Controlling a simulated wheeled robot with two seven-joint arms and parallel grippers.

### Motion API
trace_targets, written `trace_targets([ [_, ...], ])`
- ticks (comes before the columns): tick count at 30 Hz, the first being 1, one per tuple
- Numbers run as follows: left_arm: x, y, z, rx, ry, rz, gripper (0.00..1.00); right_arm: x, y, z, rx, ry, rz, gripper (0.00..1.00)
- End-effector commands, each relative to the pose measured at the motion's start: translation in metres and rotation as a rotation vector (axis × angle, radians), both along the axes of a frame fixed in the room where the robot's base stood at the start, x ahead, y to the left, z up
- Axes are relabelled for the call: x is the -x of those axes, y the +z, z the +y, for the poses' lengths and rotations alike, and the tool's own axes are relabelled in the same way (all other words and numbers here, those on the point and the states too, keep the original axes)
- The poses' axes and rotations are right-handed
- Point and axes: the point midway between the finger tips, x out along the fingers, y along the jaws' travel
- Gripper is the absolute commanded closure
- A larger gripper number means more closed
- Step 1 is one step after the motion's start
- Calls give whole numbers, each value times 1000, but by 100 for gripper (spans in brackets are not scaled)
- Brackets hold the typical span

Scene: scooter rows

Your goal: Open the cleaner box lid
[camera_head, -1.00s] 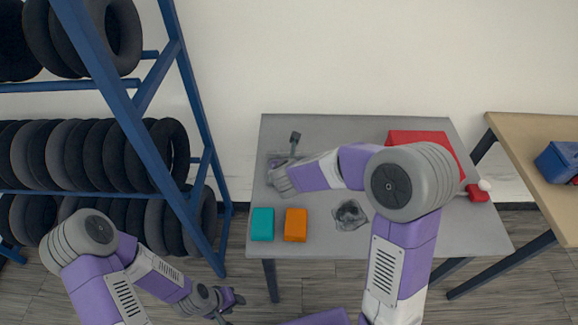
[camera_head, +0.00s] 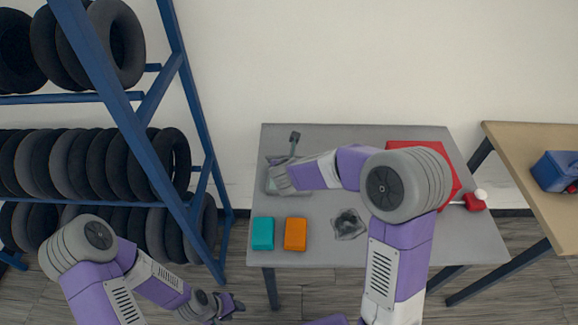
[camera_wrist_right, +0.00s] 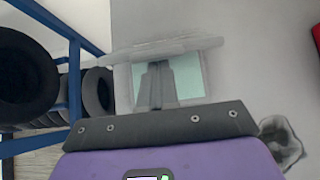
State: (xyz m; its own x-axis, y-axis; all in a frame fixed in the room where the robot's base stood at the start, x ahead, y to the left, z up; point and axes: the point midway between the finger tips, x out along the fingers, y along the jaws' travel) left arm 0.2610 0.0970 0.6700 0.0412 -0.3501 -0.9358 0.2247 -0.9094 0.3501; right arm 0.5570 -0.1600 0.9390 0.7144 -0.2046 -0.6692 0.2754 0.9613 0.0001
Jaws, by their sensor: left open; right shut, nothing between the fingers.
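The cleaner box (camera_head: 272,186) is a grey box at the back left of the grey table, mostly hidden by my right gripper in the head view. In the right wrist view the box (camera_wrist_right: 198,93) shows a pale green inside. A grey slab across its far side, seen almost edge-on, looks like the lid (camera_wrist_right: 180,48), raised. My right gripper (camera_wrist_right: 156,68) is shut and empty, its fingertips over the box close to the slab; I cannot tell whether they touch. My left gripper (camera_head: 238,304) is open and empty, low in front of the table's left side.
On the table (camera_head: 330,253) are a teal block (camera_head: 263,233), an orange block (camera_head: 295,234), a crumpled see-through piece (camera_head: 348,224), a red box (camera_head: 410,146) and a dark-topped upright tool (camera_head: 295,137). A blue tire rack (camera_head: 190,95) stands left. A wooden table (camera_head: 530,180) stands right.

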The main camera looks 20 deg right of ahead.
Motion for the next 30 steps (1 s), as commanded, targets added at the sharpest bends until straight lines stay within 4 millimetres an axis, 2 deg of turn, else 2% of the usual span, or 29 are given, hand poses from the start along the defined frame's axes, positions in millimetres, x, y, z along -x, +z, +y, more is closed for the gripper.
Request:
trace_targets([
  [12, 0, 16, 0, 0, 0, 0, 57, -15, 13, -5, 0, -2, 1, 100],
  [30, 0, 22, 0, 0, 0, 0, 57, -22, 18, -7, -1, -2, 0, 100],
])
